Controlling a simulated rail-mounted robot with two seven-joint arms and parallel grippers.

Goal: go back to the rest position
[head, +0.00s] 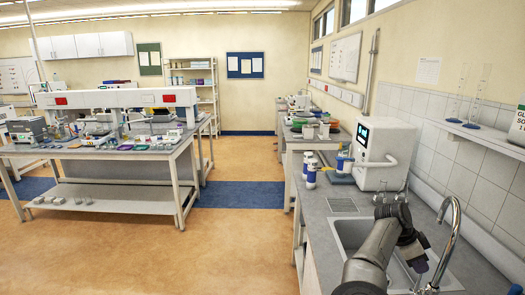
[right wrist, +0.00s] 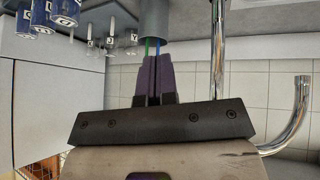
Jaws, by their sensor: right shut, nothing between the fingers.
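My right gripper (head: 420,266) hangs over the sink on the right bench, fingers pointing down, beside the chrome tap (head: 449,240). In the right wrist view its two dark purple fingers (right wrist: 154,70) are together, with nothing visible held between them. A grey cylinder (right wrist: 153,18) shows just beyond the fingertips; I cannot tell whether they touch it. My left gripper is not in view.
The sink (head: 352,232) is set in the grey bench. A white machine (head: 382,152) and blue-and-white bottles (head: 311,174) stand behind it. A tiled wall (head: 430,150) with a shelf closes the right side. The floor (head: 240,245) left of the bench is clear.

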